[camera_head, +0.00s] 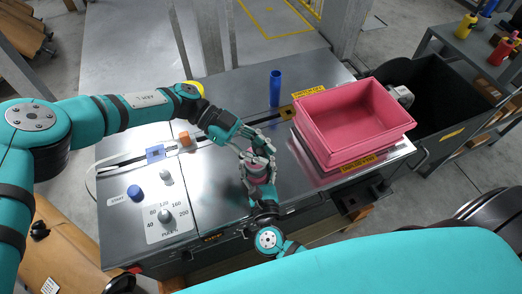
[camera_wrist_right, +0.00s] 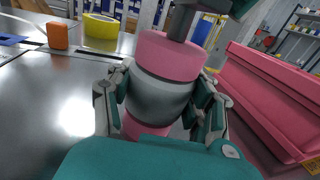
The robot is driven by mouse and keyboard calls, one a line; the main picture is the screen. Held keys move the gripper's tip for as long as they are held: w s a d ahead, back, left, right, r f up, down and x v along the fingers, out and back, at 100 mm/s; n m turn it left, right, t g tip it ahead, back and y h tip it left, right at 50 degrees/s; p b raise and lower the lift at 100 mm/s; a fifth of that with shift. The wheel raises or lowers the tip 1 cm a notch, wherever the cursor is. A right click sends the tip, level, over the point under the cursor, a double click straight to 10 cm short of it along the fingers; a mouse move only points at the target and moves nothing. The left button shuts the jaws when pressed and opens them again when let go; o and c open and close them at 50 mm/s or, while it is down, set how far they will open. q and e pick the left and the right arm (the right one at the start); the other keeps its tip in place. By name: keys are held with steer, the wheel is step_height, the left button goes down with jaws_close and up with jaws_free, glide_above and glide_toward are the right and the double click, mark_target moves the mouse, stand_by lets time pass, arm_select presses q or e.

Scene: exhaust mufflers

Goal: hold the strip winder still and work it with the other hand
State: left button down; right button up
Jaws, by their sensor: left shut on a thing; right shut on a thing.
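The strip winder (camera_wrist_right: 165,90) is a pink cylinder with a grey middle band and a dark shaft on top. It stands roughly upright in the right wrist view. In the head view it is mostly hidden between my grippers. My right gripper (camera_head: 258,178) is shut on its grey body, with fingers on both sides, which also shows in the right wrist view (camera_wrist_right: 160,115). My left gripper (camera_head: 262,148) comes from above and is shut on the winder's upper part. Its exact contact is hidden; only a bit of it shows above the shaft.
A pink bin (camera_head: 355,122) stands close on the right. A blue cylinder (camera_head: 275,88), an orange block (camera_head: 184,139) and a yellow roll (camera_wrist_right: 101,31) are behind. A dial panel (camera_head: 166,219) and blue knob (camera_head: 135,192) are at left. The metal tabletop (camera_head: 212,185) left of the winder is clear.

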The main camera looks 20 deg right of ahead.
arm_select(q)
steer(key=shift+w+a+f, duration=0.2)
steer(key=shift+w+a, duration=0.05)
steer(key=c, duration=1.2)
jaws_free()
steer(key=shift+o, duration=0.3)
steer(key=shift+s, duration=0.1)
steer(key=shift+d, duration=0.1)
steer(key=shift+r, duration=0.1)
steer(key=v, duration=1.2)
